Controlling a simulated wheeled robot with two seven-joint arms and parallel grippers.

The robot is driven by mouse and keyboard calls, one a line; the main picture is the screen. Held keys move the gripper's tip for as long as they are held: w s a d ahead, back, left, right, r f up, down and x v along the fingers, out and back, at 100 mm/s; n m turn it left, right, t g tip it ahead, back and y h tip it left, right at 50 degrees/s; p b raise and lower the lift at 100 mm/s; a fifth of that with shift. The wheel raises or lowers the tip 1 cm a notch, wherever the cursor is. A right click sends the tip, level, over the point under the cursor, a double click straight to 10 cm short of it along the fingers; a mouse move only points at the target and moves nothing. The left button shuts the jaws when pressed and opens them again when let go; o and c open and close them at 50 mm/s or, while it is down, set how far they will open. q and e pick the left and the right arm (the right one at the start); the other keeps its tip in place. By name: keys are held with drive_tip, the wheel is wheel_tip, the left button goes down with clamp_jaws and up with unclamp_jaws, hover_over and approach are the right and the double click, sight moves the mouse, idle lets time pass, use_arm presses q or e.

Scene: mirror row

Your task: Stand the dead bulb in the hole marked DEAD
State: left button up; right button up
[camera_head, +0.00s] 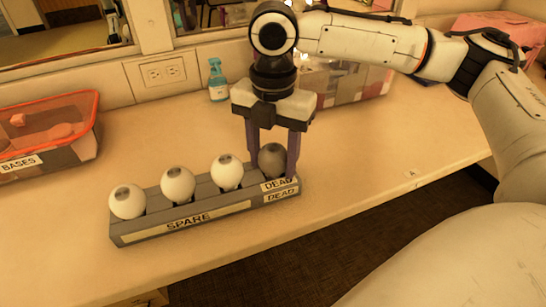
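The dead bulb (271,161) is dark grey and stands upright at the right end of the grey bulb rack (140,236), in the place marked DEAD. Its lower part is hidden by the rack and the DEAD label (281,195). My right gripper (273,163) points straight down over it. Its two purple fingers are on either side of the bulb with no clear gap, so it looks shut on it. My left gripper is not in view.
Three white bulbs (227,172) stand in the SPARE part of the rack. An orange-rimmed BASES bin (84,143) is at the left. A teal spray bottle (217,80) stands at the back by the wall. The counter (370,165) right of the rack is clear.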

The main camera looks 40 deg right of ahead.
drive_tip(key=o, duration=0.3)
wheel_tip(320, 180, up, 11)
drive_tip(key=p, duration=0.3)
drive_tip(key=shift+f, duration=0.15)
drive_tip(key=shift+r, duration=0.7)
idle(0.6)
idle(1.0)
